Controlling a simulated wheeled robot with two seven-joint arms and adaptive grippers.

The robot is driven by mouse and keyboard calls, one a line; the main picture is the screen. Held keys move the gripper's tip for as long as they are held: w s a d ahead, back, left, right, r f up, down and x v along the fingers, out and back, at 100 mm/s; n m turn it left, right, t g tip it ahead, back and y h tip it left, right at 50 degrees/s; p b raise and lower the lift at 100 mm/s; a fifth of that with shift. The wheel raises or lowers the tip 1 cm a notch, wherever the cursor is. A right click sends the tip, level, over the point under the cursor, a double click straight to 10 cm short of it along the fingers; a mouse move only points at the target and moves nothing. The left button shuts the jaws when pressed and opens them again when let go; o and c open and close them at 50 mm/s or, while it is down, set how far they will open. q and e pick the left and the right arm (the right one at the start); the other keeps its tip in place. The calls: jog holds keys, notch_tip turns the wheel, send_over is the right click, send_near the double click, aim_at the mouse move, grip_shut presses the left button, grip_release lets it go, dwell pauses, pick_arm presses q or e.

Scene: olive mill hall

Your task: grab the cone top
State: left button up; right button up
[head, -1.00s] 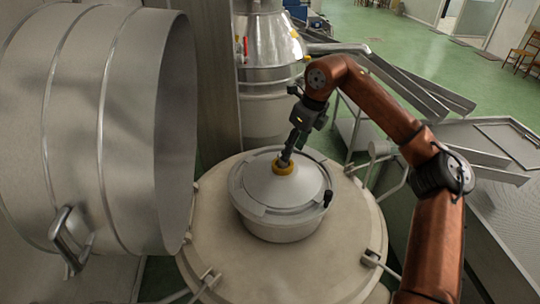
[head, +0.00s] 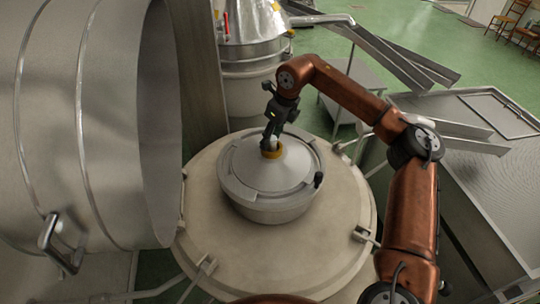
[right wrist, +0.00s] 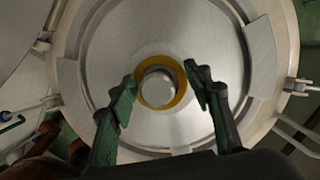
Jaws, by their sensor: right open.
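The cone top (head: 270,166) is a grey metal cone-shaped lid with a yellow ring and a pale knob at its tip. It sits on a round metal vessel on a wide beige drum top. My right gripper (head: 271,142) is at the tip of the cone, pointing down. In the right wrist view, the open fingers of my right gripper (right wrist: 160,92) stand on either side of the yellow ring (right wrist: 178,72) and the round knob (right wrist: 157,88). A gap shows between each finger and the knob. My left gripper is not in view.
A large open steel cylinder with a handle (head: 100,130) fills the left side. A shiny metal machine (head: 252,40) stands behind the drum (head: 345,215). Metal chutes (head: 385,62) and a steel table (head: 470,150) are at the right.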

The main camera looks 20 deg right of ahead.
jog(key=shift+s+r, duration=0.35)
jog(key=shift+s, duration=0.5)
jog(key=shift+c, duration=0.6)
jog(key=shift+w+f, duration=0.25)
jog(key=shift+w, duration=0.25)
jog(key=c, duration=0.3)
jog(key=shift+c, duration=0.9)
jog(key=shift+s+r, duration=0.2)
jog(key=shift+s, duration=0.05)
jog(key=c, duration=0.3)
jog(key=shift+w, duration=0.1)
jog(key=c, duration=0.3)
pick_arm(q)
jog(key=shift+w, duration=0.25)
pick_arm(e)
grip_shut()
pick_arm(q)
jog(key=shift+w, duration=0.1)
